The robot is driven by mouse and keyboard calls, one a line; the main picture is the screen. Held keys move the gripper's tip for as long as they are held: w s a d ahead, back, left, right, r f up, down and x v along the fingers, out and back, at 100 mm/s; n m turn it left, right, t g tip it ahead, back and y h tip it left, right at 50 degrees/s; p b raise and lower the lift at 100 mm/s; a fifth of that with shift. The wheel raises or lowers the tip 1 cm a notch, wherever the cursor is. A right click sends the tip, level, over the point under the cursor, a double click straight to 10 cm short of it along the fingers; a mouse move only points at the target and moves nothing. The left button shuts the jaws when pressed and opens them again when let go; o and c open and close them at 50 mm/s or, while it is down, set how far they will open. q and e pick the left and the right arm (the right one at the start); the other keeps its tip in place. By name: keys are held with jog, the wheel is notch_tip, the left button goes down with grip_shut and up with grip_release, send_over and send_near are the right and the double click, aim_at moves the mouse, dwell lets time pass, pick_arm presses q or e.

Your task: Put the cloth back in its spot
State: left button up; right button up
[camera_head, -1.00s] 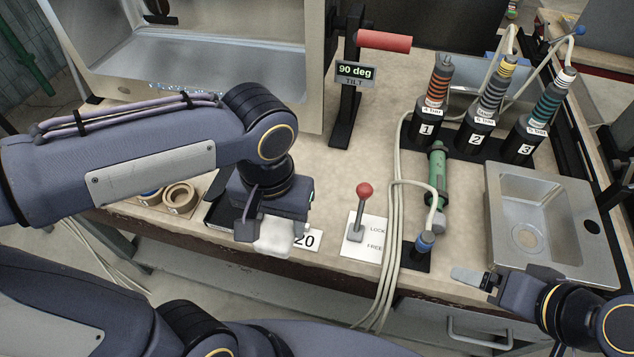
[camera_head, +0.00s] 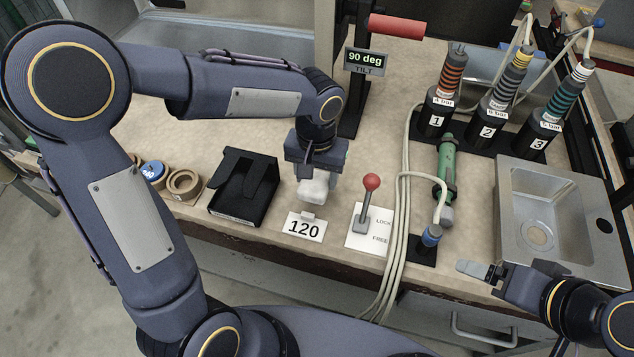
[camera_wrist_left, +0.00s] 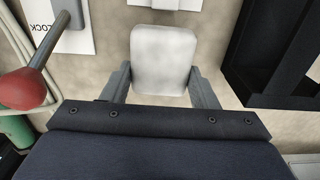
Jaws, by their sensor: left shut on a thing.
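A white folded cloth (camera_head: 314,187) is held in my left gripper (camera_head: 314,180), over the bench behind the card reading 120. In the left wrist view the cloth (camera_wrist_left: 161,60) sits between the two grey fingers of the left gripper (camera_wrist_left: 161,85). Whether the cloth touches the bench is hard to tell. A black open-topped holder (camera_head: 243,188) stands to the left of the cloth and is empty as far as I see. My right gripper (camera_head: 482,272) is at the lower right near the bench's front edge, with nothing visible in it; its finger gap is unclear.
A red-knobbed lever (camera_head: 370,184) stands right of the cloth on a LOCK/FREE plate. The 120 card (camera_head: 304,227) is in front. Tape rolls (camera_head: 184,184) lie left of the holder. Hoses (camera_head: 396,220), a green cylinder (camera_head: 445,165) and a small sink (camera_head: 545,215) are further right.

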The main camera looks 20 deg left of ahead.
aim_at(317, 176)
pick_arm(q)
jog(key=shift+w+f, duration=0.2)
jog(key=shift+f, duration=1.55)
jog(key=shift+f+b, duration=0.15)
jog(key=shift+b, duration=0.25)
jog(key=o, duration=0.9)
